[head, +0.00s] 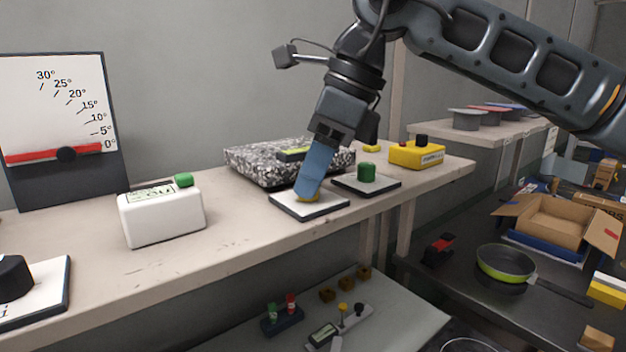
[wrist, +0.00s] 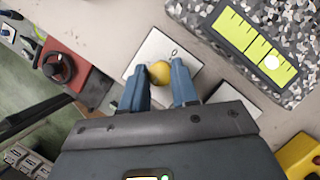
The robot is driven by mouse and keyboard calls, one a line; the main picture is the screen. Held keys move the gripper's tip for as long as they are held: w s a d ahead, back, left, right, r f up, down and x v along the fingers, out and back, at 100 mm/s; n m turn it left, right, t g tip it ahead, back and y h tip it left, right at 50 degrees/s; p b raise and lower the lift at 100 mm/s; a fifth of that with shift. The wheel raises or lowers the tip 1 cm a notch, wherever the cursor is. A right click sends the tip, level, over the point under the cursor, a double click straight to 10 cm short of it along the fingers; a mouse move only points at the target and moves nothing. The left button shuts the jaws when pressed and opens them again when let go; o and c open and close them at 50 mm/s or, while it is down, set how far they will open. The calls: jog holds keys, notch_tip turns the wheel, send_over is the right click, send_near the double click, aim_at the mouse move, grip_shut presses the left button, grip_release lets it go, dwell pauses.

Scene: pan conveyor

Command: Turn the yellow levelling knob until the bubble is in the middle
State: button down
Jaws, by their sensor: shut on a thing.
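The yellow levelling knob (wrist: 160,73) stands on a white plate (wrist: 152,45). My gripper (wrist: 160,68) points down at the plate with its two blue fingers on either side of the knob, shut on it. In the head view my gripper (head: 309,188) hides most of the knob, and the white plate (head: 330,205) shows below. A speckled stone slab (head: 250,165) behind carries a yellow-green level vial (wrist: 242,40). The pale round bubble (wrist: 271,62) sits toward the vial's lower-right end in the wrist view, off the middle.
A yellow box (head: 417,155) is farther right. A white box with a green button (head: 160,217) stands left. The shelf between it and the knob's plate is clear.

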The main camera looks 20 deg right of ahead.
jog(key=c, duration=0.9)
grip_release()
jog(key=shift+o, duration=0.2)
jog(key=b+v, duration=0.1)
jog(key=v, duration=0.7)
jog(key=shift+f, duration=0.1)
